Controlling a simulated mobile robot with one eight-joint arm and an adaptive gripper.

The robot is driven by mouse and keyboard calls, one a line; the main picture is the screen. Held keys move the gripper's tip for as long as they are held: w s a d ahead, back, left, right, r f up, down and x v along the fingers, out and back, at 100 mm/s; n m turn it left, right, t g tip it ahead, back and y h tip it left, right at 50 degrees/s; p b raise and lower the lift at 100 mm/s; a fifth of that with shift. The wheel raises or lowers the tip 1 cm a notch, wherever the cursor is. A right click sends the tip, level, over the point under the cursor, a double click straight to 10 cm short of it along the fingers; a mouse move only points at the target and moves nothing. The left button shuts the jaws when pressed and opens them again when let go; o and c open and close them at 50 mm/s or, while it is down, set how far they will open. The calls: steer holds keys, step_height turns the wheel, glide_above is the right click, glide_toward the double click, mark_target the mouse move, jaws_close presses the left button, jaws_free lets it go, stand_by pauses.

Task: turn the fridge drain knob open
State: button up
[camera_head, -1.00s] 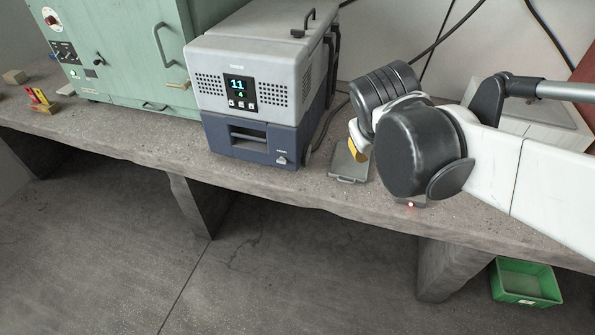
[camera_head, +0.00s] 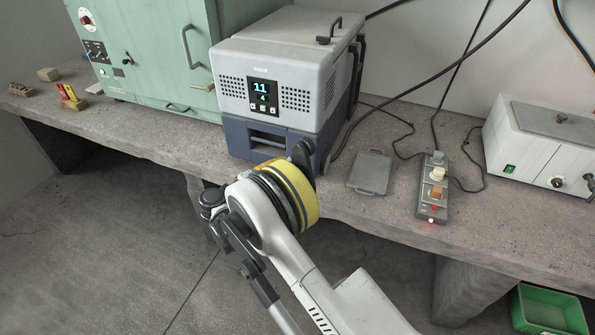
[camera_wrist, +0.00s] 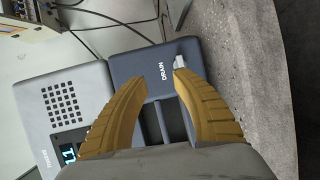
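The fridge (camera_head: 290,55) is a grey box on a dark blue base, with a lit display reading 11 and 4. In the wrist view its dark blue base (camera_wrist: 130,68) bears the word DRAIN, and the small pale drain knob (camera_wrist: 179,61) is beside that word. My gripper (camera_wrist: 162,79) is open and empty in front of the base. The knob appears just past the tip of the right yellow finger; I cannot tell whether they touch. In the head view my arm hides the knob and most of the gripper.
A green cabinet (camera_head: 150,50) stands left of the fridge. A flat grey tray (camera_head: 369,173), a power strip (camera_head: 433,198) with a red light, and a white box (camera_head: 525,150) lie to the right. Cables run across the bench (camera_head: 400,215). A green crate (camera_head: 548,312) is below.

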step_height(320, 180, down, 5)
steer(key=s+a+t, duration=0.1)
steer(key=s+a, duration=0.2)
steer(key=shift+h, duration=0.4)
steer(key=b+x, duration=0.3)
steer(key=x, duration=0.8)
steer(key=shift+r+b, duration=0.15)
steer(key=shift+b, duration=0.2)
jaws_close()
